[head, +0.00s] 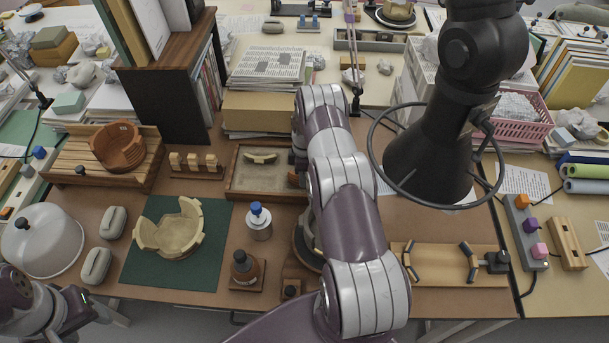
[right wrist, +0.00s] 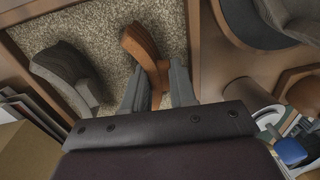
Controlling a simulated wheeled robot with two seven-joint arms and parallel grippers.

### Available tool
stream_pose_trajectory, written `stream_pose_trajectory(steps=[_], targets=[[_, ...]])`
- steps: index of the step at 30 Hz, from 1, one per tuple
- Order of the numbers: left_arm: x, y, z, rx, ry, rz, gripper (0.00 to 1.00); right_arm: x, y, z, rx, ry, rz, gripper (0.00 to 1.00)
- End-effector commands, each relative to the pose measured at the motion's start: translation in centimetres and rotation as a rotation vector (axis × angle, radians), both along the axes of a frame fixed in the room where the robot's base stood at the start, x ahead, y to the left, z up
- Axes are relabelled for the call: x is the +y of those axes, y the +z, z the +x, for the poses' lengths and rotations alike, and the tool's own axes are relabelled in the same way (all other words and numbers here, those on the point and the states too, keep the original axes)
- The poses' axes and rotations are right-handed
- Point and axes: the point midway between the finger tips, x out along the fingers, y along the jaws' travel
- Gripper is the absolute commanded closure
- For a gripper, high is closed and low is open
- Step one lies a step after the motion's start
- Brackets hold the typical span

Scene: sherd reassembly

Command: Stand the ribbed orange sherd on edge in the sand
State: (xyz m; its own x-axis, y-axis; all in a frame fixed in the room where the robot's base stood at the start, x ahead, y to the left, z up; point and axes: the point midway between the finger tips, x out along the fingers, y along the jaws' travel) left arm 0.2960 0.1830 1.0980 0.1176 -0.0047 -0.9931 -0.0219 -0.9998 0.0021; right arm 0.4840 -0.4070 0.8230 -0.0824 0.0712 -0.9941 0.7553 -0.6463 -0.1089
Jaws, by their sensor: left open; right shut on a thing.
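The ribbed orange sherd (right wrist: 142,43) is between the fingertips of my right gripper (right wrist: 158,88) in the right wrist view. The gripper is shut on it, over the sand tray (right wrist: 193,35). I cannot tell whether its lower edge touches the sand. In the head view, a bit of the orange sherd (head: 294,178) shows beside my right arm, which hides most of it and the gripper. The sand tray also shows there (head: 262,196). Another curved sherd (head: 260,157) stands in the sand, apart from the orange one. My left gripper (head: 82,314) is open at the lower left, away from the tray.
A partly built cream bowl (head: 168,247) sits on a green mat (head: 140,277). A blue-capped bottle (head: 259,222) and a brown bottle (head: 245,267) stand in front of the tray. A black lamp or stand base (head: 425,170) with a ring is to the right.

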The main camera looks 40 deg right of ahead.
Motion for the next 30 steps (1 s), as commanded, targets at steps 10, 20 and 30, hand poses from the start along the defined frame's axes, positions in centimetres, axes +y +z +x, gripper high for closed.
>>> stream_pose_trajectory(steps=[10,20,30], targets=[[0.0,-0.32,0.0,0.0,0.0,0.0,0.45,-0.01,-0.26,0.01,0.0,0.0,0.0,0.96],[0.0,-0.44,0.0,0.0,0.0,0.0,0.45,-0.01,-0.35,0.01,0.0,0.0,0.0,0.96],[0.0,-0.44,0.0,0.0,0.0,0.0,0.45,-0.01,-0.35,0.01,0.0,0.0,0.0,0.44]])
